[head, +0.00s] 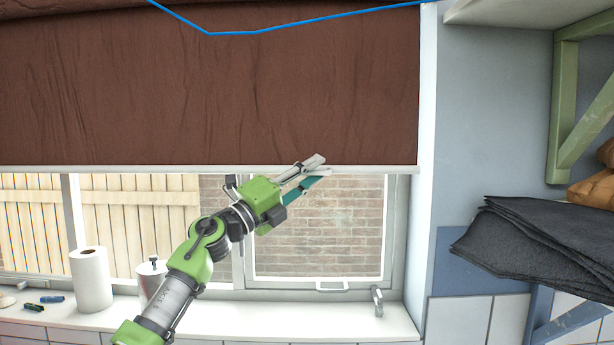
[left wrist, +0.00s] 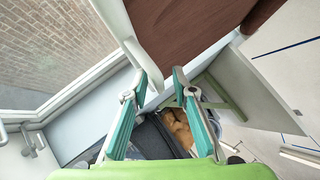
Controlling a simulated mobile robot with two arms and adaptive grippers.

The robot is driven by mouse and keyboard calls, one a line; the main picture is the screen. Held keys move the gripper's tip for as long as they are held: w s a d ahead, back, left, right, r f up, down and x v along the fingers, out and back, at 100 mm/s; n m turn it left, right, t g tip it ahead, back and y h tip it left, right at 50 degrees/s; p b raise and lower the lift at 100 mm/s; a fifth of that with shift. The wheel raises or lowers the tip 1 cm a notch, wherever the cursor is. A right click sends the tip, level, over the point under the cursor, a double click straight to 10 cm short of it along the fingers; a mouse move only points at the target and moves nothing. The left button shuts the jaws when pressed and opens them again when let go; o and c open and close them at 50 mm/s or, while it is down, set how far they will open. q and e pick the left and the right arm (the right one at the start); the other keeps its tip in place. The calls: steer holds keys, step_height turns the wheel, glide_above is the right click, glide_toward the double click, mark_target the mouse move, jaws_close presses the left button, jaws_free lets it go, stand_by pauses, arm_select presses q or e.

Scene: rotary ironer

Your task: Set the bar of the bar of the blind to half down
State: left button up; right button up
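The brown blind (head: 210,85) hangs over the upper part of the window, with its pale bar (head: 130,168) level along its lower edge. Brick wall and fence show below it. My left gripper (head: 322,166) is at the bar, right of its middle, one fingertip above the bar's line and one below. In the left wrist view, the fingers of my left gripper (left wrist: 160,75) are apart, and the white bar (left wrist: 145,45) runs down between the fingertips, close to the left one. Whether they touch is unclear. The blind's brown cloth (left wrist: 190,25) shows above. My right gripper is not in view.
A paper towel roll (head: 91,280) and a lidded canister (head: 151,275) stand on the white sill (head: 290,322). A tap-like fitting (head: 377,301) is at its right. Dark folded cloths (head: 540,240) and a green shelf bracket (head: 566,110) are on the right.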

arm_select(q)
steer(key=v, duration=1.2)
